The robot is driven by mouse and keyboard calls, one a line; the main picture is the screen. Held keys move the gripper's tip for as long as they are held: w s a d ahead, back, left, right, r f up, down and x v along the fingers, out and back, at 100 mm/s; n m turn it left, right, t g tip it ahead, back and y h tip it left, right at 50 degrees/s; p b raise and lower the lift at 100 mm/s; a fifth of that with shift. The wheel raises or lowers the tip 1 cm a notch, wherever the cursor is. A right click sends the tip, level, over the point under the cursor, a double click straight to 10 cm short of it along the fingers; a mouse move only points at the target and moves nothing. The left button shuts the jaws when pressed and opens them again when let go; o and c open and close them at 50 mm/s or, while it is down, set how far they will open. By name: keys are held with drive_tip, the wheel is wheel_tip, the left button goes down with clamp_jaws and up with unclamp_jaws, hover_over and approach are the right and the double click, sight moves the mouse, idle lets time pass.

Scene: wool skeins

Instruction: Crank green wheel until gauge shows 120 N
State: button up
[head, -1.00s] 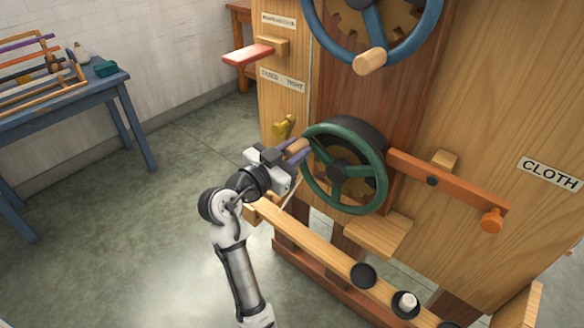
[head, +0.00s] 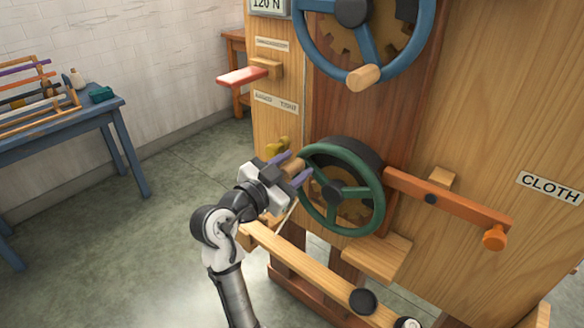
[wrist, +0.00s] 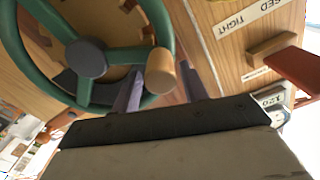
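The green wheel (head: 373,165) is upright on the front of the wooden machine. It also fills the left of the wrist view (wrist: 150,22). Its wooden crank knob (wrist: 160,72) is on the wheel's left side in the head view. My gripper (head: 291,167) is at the knob, its purple fingers spread on either side. The wrist view shows a gap between each finger and the knob. The gauge (head: 267,5) is cut off by the top edge of the head view and reads 120 N. Part of it shows at the right of the wrist view.
A blue wheel (head: 428,30) with a wooden knob is above the green one. An orange lever (head: 450,202) sticks out to the right. A red-topped lever (head: 242,76) and a small yellow catch are at the left. A wooden rail (head: 300,265) runs below. A blue table stands far left.

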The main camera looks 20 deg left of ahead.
drive_tip(key=shift+a, duration=0.1)
drive_tip(key=shift+s+a+f, duration=0.1)
drive_tip(key=shift+s, duration=0.25)
drive_tip(key=b+v, duration=0.2)
drive_tip(key=v, duration=1.1)
